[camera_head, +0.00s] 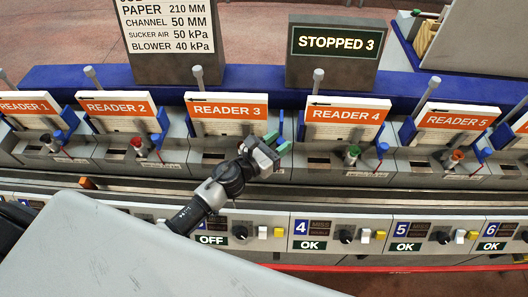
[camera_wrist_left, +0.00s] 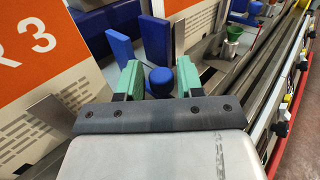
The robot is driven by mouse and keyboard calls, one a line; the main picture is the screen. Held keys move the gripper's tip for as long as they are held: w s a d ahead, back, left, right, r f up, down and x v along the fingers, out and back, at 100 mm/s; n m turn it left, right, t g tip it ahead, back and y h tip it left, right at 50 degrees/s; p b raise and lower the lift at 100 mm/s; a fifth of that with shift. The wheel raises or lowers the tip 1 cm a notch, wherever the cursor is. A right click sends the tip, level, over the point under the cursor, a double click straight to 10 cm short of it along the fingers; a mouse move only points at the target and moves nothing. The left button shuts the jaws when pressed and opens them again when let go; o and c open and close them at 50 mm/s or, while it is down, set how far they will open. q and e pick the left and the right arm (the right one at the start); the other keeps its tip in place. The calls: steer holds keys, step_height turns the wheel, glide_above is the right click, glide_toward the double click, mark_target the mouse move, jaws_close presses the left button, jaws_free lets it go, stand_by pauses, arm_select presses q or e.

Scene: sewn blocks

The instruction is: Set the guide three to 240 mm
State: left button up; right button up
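Station three carries the orange and white READER 3 stack (camera_head: 226,111); its orange panel with a 3 also shows at the left of the left wrist view (camera_wrist_left: 40,45). My left gripper (camera_head: 271,147) is over the right side of this station and hides the parts below it. In the left wrist view its green fingertips (camera_wrist_left: 160,78) are apart. A blue ball knob (camera_wrist_left: 160,81) shows in the gap between them; I cannot tell whether they touch it. Blue upright plates (camera_wrist_left: 157,40) stand just beyond. No scale reading is legible. My right gripper is not in view.
A sign (camera_head: 168,32) reads PAPER 210 MM, CHANNEL 50 MM. A display (camera_head: 335,43) reads STOPPED 3. The READER 2 (camera_head: 115,105) and READER 4 (camera_head: 347,111) stations stand on either side. A front row of control panels (camera_head: 340,232) has knobs and switches; several show OK, one OFF.

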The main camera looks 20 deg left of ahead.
arm_select(q)
steer(key=b+v, duration=0.2)
steer(key=v, duration=0.6)
steer(key=shift+s+a, duration=0.1)
steer(key=shift+s, duration=0.05)
